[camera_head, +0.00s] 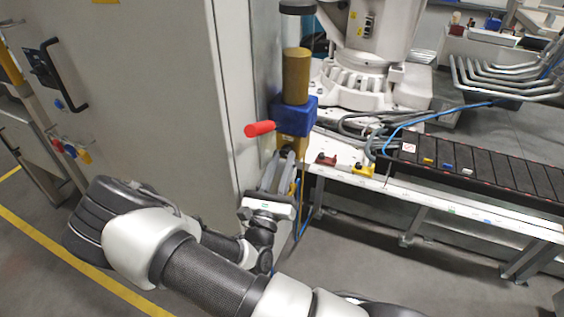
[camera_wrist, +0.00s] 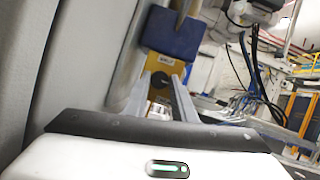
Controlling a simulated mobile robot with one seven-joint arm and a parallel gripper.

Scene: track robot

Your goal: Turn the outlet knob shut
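The outlet knob is a small black knob on the front of a yellow-brass block (camera_wrist: 166,60) under a blue housing; it shows in the wrist view (camera_wrist: 160,79). In the head view it is a small dark spot, mostly hidden by my fingers. My gripper (camera_head: 282,160) points at the block from the front. Its two grey fingers are apart, and in the wrist view the knob shows between their tips (camera_wrist: 163,82). I cannot tell whether either finger touches the knob. The blue housing (camera_head: 293,117) carries a brass cylinder (camera_head: 296,75) and a red handle (camera_head: 260,129) pointing left.
A tall grey cabinet (camera_head: 150,90) stands close on the left of my gripper. A white bench (camera_head: 440,205) with a red clip (camera_head: 326,159), a yellow clip (camera_head: 362,169) and a black conveyor (camera_head: 480,170) lies to the right. The floor before the bench is clear.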

